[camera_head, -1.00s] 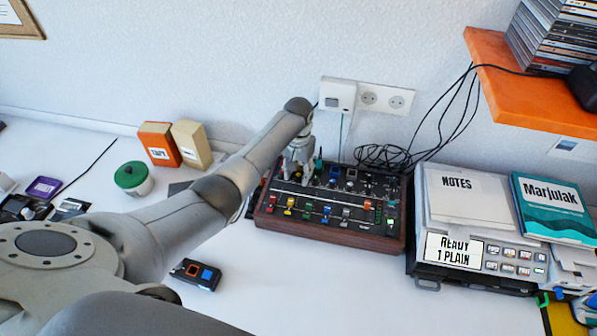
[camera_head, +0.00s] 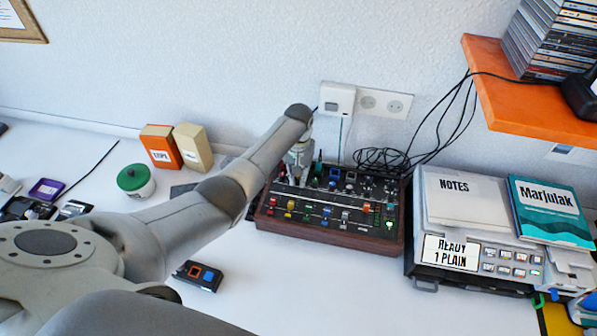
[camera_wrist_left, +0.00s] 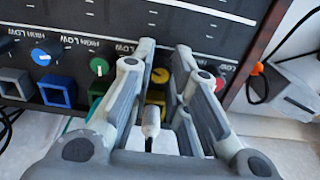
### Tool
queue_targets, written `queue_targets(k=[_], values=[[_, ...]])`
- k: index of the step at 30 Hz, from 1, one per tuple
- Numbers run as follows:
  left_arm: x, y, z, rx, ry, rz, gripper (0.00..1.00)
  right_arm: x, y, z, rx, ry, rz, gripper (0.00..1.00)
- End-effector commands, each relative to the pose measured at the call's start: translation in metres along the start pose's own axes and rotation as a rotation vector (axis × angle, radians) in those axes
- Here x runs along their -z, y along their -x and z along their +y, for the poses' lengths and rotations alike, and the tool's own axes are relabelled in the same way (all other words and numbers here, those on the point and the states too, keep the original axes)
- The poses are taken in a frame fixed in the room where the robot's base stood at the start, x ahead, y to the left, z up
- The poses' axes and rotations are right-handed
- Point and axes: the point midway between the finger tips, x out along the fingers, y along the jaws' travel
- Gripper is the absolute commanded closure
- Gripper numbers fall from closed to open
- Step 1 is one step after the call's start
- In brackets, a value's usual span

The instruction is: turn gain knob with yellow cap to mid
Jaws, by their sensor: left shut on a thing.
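The gain knob with the yellow cap (camera_wrist_left: 160,75) shows between my left fingers in the left wrist view. It sits on the dark mixer panel (camera_wrist_left: 200,28), in a row with a blue knob (camera_wrist_left: 42,56), a green knob (camera_wrist_left: 98,66) and a red knob (camera_wrist_left: 220,84). My left gripper (camera_wrist_left: 165,48) is shut on the yellow-capped knob, with a finger on either side of it. The knob's pointer is hard to read. In the head view my left gripper (camera_head: 298,166) reaches down at the mixer's back left and hides the knob. My right gripper is out of view.
The mixer's wooden front edge (camera_head: 330,237) faces clear white desk. Black cables (camera_head: 385,158) lie behind it. A printer (camera_head: 470,250) with notes stands to its right. Orange and tan boxes (camera_head: 162,147) and a green-lidded jar (camera_head: 134,178) stand left. An orange shelf (camera_head: 530,95) overhangs at right.

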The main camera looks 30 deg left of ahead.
Motion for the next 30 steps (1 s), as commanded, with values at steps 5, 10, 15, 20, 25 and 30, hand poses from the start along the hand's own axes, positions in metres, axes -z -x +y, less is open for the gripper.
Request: queue_targets(k=[5,10,15,20,25,30], values=[[-0.0002,0.0035,0.0008,-0.001,0.166,-0.001,1.00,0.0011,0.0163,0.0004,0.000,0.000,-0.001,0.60],[0.0005,0.0014,0.0003,0.000,0.222,0.001,1.00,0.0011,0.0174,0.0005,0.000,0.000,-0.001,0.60],[0.0007,0.0009,0.0002,0.000,0.222,0.002,1.00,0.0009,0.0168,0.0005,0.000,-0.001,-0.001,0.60],[0.0008,0.0010,0.0001,0.000,0.221,0.002,0.73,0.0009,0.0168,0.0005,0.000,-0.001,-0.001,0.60],[0.0004,0.0007,0.0000,0.000,0.221,0.001,0.60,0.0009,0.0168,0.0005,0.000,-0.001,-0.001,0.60],[0.0002,0.0005,-0.0001,0.000,0.221,0.001,0.60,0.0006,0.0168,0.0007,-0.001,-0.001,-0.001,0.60]])
